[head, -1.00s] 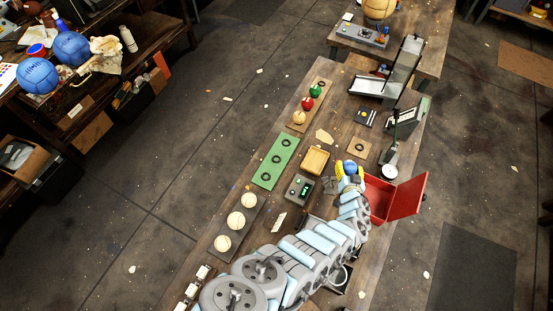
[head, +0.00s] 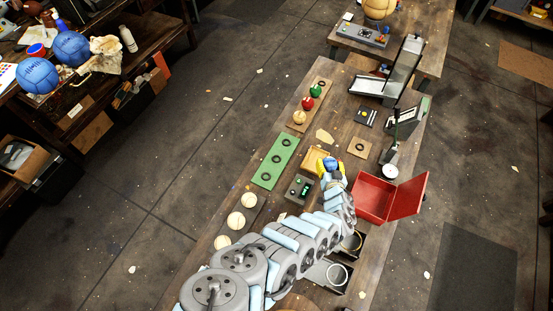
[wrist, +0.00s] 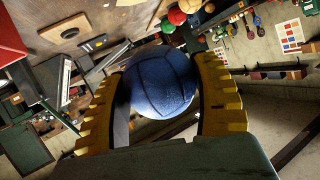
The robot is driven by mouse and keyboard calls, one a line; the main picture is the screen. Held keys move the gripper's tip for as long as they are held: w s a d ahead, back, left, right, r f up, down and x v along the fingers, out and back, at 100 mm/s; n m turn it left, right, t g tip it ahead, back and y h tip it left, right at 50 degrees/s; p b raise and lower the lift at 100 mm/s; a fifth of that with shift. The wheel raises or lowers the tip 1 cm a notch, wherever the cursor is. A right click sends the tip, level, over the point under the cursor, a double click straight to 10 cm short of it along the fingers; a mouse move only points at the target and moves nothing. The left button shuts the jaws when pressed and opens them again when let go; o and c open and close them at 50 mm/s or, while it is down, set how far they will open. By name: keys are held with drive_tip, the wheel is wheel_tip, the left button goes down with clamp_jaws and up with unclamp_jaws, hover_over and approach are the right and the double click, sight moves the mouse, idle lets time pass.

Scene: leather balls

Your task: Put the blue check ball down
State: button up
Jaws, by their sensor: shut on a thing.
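The blue ball (head: 330,163) is held in my gripper (head: 329,167), over the right part of the small wooden tray (head: 311,154) in the head view. In the wrist view the dark blue, seamed ball (wrist: 162,82) sits between the two yellow toothed fingers (wrist: 160,75), which are shut on it. No check pattern can be made out on it. The ball's height above the table is hard to tell. The green board (head: 268,178) with several dark rings lies left of the gripper, its rings empty.
A grey device (head: 299,188) with a green display stands left of my gripper. An open red box (head: 375,198) is at the right. Pale balls (head: 236,219) lie in a row at the lower left. A board (head: 301,122) holds green, red and pale balls beyond.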

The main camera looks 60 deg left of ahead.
drive_tip(key=s+a+n+g, duration=0.1)
drive_tip(key=s+a, duration=0.3)
drive_tip(key=s, duration=0.6)
drive_tip(key=s+a+n+g, duration=0.1)
drive_tip(key=s+a, duration=0.3)
drive_tip(key=s, duration=0.6)
drive_tip(key=b, duration=1.6)
hover_over(277, 159)
drive_tip(key=s+d, duration=0.1)
drive_tip(key=shift+y, duration=0.4)
wheel_tip(277, 159, down, 8)
drive_tip(key=shift+d+f, duration=0.15)
drive_tip(key=shift+a, duration=0.25)
drive_tip(key=shift+w+a+f, duration=0.2)
drive_tip(key=shift+w+f, duration=0.1)
drive_tip(key=shift+w+a+f, duration=0.1)
drive_tip(key=shift+a+f, duration=0.25)
drive_tip(key=shift+f, duration=0.35)
drive_tip(key=shift+f+b, duration=0.3)
drive_tip(key=shift+f, duration=0.8)
drive_tip(key=shift+f, duration=0.15)
